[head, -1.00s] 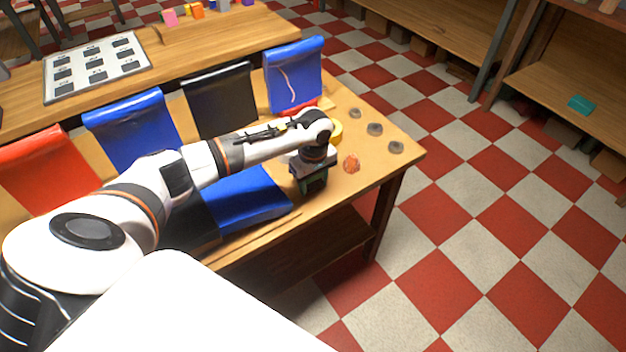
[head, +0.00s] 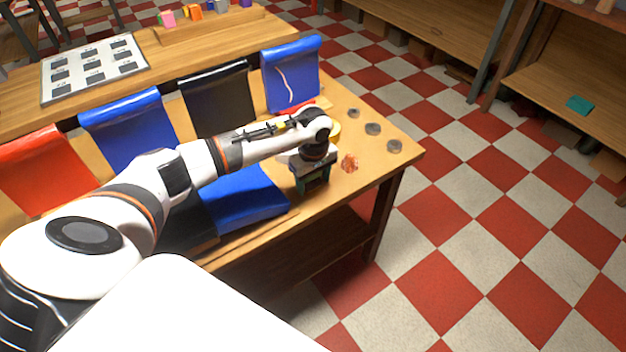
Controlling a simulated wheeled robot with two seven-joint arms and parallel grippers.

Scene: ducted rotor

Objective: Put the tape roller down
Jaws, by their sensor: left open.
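My left gripper (head: 312,184) is open and points down at the front right part of the wooden table (head: 375,176). A dark greenish patch shows between its fingers; I cannot tell what it is. A yellow round thing (head: 334,129) shows partly behind my left wrist, and a red thing (head: 300,107) lies behind my forearm. I cannot tell for sure which thing is the tape roller; my arm hides part of this area. My right gripper is not in view.
An orange crumpled piece (head: 349,162) lies right of my gripper. Grey discs (head: 372,129) lie near the table's right edge. A blue sheet (head: 243,197) lies at the front edge.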

